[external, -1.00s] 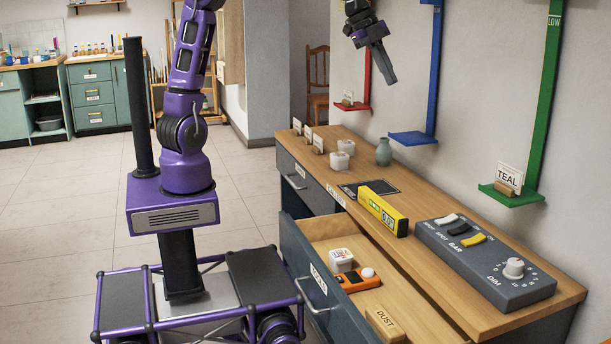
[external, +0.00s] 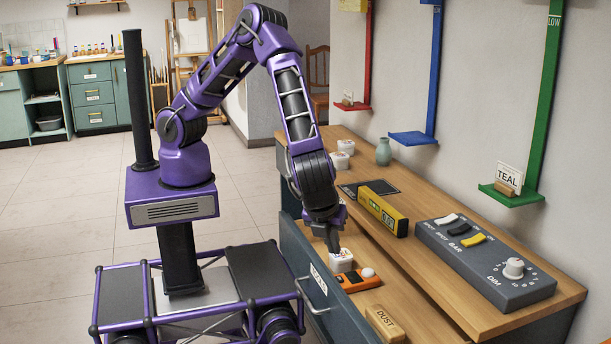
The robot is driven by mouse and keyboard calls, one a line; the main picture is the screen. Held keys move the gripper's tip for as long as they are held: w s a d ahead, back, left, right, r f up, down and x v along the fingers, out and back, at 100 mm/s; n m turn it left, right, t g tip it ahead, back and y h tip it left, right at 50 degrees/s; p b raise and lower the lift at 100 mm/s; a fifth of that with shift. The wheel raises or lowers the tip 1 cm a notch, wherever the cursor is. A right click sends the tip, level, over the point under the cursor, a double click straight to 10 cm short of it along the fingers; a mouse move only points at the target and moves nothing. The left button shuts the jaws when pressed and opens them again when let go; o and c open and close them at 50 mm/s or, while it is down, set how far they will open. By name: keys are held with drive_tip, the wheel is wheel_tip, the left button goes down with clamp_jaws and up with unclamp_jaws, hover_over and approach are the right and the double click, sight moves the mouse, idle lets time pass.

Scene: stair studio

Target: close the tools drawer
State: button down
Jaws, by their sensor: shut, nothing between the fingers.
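The drawer (external: 308,266) at the front of the bench is pulled well out, with a bar handle and a small label on its dark blue-grey front; I cannot read the label surely. Inside it are a white tub (external: 341,263), an orange device (external: 361,281) with a white knob, and a wooden block (external: 384,322) marked DUST. My gripper (external: 334,247) points down over the open drawer, shut and empty, just above or at the tub; I cannot tell whether it touches. My forearm and gripper hide the drawer's far end.
On the bench top (external: 415,235) are a yellow level (external: 382,212), a grey control box (external: 485,262), a dark pad, white cups (external: 346,147) and a green vase (external: 383,151). Coloured wall brackets with shelves stand behind. Floor (external: 70,220) left of my base is clear.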

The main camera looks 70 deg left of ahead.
drive_tip(key=s+d+f+m+t, duration=0.1)
drive_tip(key=s+f+m+t, duration=0.4)
drive_tip(key=s+f, duration=0.4)
drive_tip(key=m+t+h+p, duration=0.1)
drive_tip(key=m+t+h, duration=0.2)
drive_tip(key=m+h, duration=0.15)
approach(332, 315)
drive_tip(key=shift+m+y, duration=0.25)
drive_tip(key=shift+y, duration=0.1)
drive_tip(key=x, duration=0.5)
drive_tip(key=shift+s+d+f+p, duration=0.1)
drive_tip(key=shift+d+f+p, duration=0.2)
drive_tip(key=shift+f, duration=0.05)
drive_tip(key=shift+w, duration=0.7)
